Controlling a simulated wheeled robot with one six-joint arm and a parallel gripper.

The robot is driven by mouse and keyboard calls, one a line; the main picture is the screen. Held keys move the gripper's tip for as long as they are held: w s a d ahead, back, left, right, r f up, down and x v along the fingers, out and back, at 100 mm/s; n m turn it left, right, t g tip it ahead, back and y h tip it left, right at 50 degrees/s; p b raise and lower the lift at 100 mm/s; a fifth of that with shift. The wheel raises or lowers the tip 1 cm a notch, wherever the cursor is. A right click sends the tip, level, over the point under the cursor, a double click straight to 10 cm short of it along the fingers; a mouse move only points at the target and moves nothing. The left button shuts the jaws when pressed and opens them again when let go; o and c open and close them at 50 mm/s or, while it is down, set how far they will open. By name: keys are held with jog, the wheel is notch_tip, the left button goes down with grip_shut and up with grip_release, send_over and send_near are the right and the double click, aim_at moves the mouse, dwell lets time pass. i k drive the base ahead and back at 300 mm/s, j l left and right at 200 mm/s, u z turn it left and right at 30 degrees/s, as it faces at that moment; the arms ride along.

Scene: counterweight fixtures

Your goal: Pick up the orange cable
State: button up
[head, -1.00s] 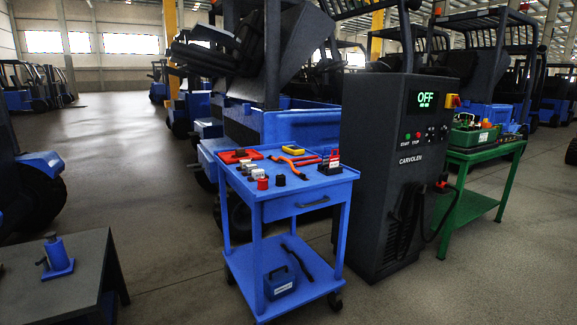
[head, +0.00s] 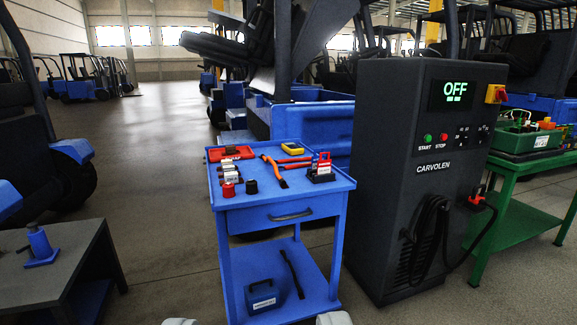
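I cannot make out a clear orange cable. On the blue cart's top (head: 305,197) lies a thin orange and dark item (head: 273,167), perhaps a hand tool. Red-orange handles (head: 294,160) lie just right of it. On the dark charger cabinet (head: 435,150), a black cable (head: 432,240) hangs coiled and runs to a red-orange connector (head: 476,199) on its right side. Two pale tips of my gripper (head: 257,320) show at the bottom edge, wide apart with nothing visible between them. They are well short of the cart top; most of the gripper is out of frame.
The cart also holds a red case (head: 231,153), a yellow meter (head: 291,149), and a dark box (head: 262,297) below. A green table (head: 520,215) stands right of the charger. A grey table (head: 60,265) is at left. The floor between is clear.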

aim_at(284, 185)
jog(key=i+l, duration=0.25)
jog(key=i, duration=0.25)
jog(key=i+l, duration=0.25)
jog(key=i, duration=0.2)
jog(key=i+l, duration=0.25)
jog(key=i, duration=0.25)
jog(key=i+l, duration=0.25)
jog(key=i, duration=0.2)
